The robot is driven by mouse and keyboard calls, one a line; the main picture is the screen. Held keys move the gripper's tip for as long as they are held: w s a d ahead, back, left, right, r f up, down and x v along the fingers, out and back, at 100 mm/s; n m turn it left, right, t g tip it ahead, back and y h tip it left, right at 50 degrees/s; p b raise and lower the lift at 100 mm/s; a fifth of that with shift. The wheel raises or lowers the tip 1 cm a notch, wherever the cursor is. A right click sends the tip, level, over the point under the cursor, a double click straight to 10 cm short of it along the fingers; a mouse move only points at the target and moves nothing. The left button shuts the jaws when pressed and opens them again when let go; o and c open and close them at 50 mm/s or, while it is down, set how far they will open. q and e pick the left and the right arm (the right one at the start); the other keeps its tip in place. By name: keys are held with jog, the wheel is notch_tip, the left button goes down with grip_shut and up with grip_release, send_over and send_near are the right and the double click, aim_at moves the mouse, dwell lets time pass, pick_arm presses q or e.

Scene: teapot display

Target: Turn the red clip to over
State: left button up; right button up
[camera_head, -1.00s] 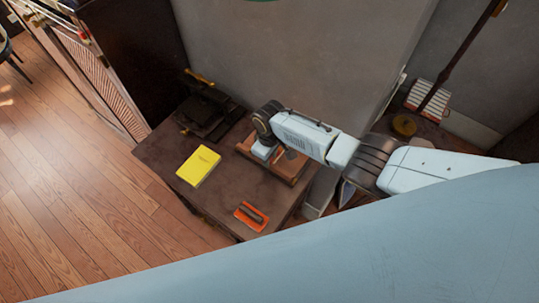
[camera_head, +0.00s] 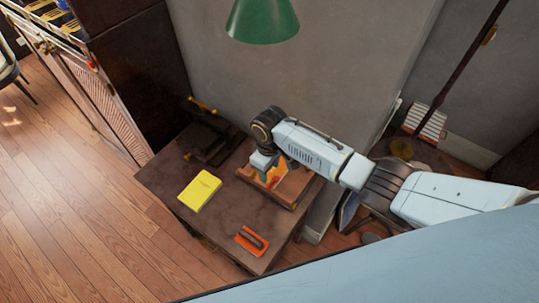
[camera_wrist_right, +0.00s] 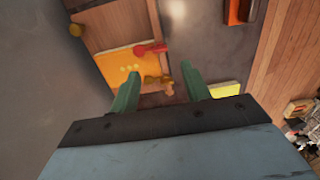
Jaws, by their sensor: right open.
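In the right wrist view a small red clip-like piece (camera_wrist_right: 150,48) lies at the upper right corner of a yellow-orange panel (camera_wrist_right: 122,66) on a wooden stand (camera_wrist_right: 95,28). In the head view the panel's orange surface (camera_head: 276,178) shows just under my right gripper (camera_head: 264,170). The red piece is too small to make out there. The right gripper's two green fingers (camera_wrist_right: 158,88) are apart, with the red piece beyond the gap, not between the tips. A small brass-coloured piece (camera_wrist_right: 152,80) shows near the gap. My left gripper is not in view.
A yellow book (camera_head: 199,190) and an orange-handled trowel-like tool (camera_head: 252,241) lie on the brown table (camera_head: 225,225). A dark device (camera_head: 210,135) stands at the table's back left. A green lamp shade (camera_head: 262,20) hangs above. The table's middle is clear.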

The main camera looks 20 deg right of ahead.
notch_tip(320, 180, up, 5)
jog(key=shift+r, duration=0.1)
dwell(0.6)
